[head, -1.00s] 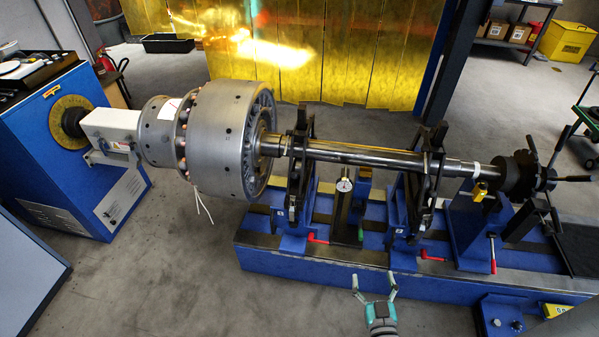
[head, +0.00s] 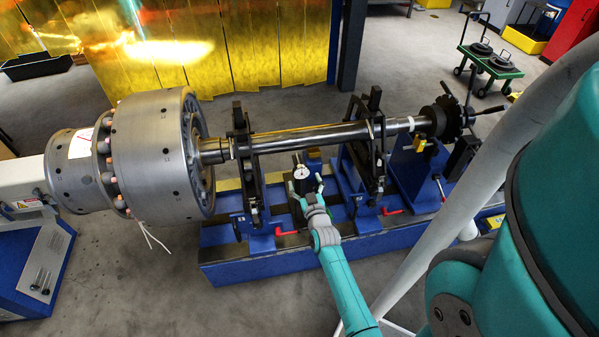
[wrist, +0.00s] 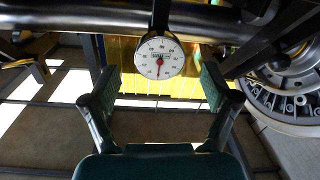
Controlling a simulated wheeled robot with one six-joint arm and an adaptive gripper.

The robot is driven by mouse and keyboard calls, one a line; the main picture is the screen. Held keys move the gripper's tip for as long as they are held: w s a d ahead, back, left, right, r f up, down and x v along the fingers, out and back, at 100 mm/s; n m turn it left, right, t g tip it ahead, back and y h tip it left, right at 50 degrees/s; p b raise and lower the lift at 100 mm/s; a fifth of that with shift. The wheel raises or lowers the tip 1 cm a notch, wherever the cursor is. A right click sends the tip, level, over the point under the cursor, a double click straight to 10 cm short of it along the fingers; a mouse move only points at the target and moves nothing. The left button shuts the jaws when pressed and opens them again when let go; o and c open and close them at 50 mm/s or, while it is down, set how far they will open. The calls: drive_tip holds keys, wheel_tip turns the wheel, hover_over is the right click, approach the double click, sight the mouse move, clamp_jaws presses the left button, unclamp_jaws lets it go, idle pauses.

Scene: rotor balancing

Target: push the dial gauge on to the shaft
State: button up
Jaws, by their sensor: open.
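The dial gauge (head: 301,172) has a round white face and stands upright on its dark stand (head: 303,190) between the two black bearing supports, below the shaft (head: 310,137). In the wrist view the gauge (wrist: 160,56) faces me with a red pointer, and the shaft (wrist: 100,20) crosses behind it at the top. My gripper (head: 306,192) is at the gauge, on its near side. In the wrist view my gripper (wrist: 160,88) is open, one finger low on each side of the gauge, not touching it. Whether the gauge tip touches the shaft cannot be told.
The big grey rotor drum (head: 155,150) is at the left on the shaft. Red levers (head: 392,211) stick out from the blue machine bed (head: 260,262). The floor in front is clear.

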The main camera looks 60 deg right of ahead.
sight(302, 174)
drive_tip(key=shift+x, duration=2.5)
